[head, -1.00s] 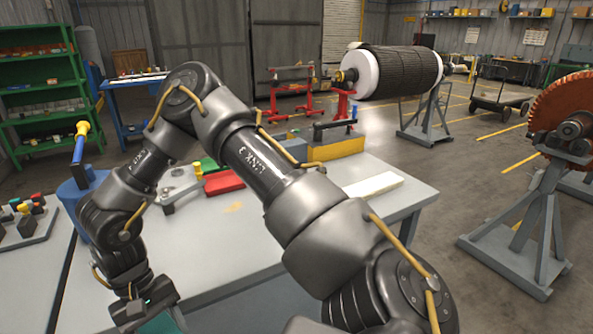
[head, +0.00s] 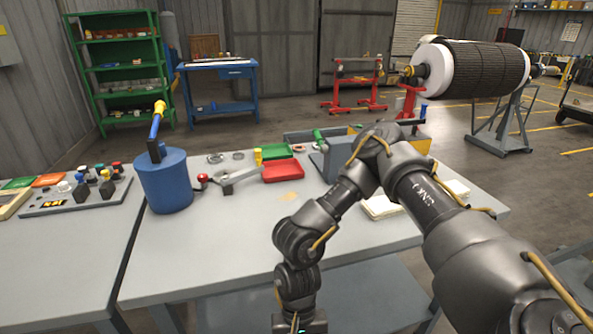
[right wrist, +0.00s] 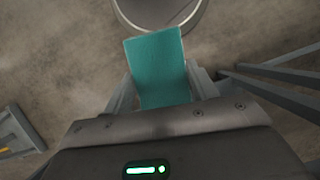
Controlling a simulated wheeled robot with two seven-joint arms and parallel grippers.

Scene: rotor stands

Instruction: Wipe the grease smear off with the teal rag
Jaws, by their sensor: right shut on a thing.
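A faint tan smear (head: 290,196), which looks like the grease, lies on the grey table (head: 215,255) in front of the red tray. My right gripper (right wrist: 162,88) is shut on the teal rag (right wrist: 157,58), which sticks out flat beyond the fingers with bare floor below. In the head view my right wrist is at the bottom edge, in front of the table's near edge; its fingers and the rag are out of frame. My left gripper is not in view.
A blue drum (head: 165,182) with a yellow-tipped handle stands left of the smear. Behind the smear are the red tray (head: 283,171), green tray (head: 276,152) and a metal tool (head: 236,180). Pale folded cloths (head: 383,207) lie to the right. The table's front left is clear.

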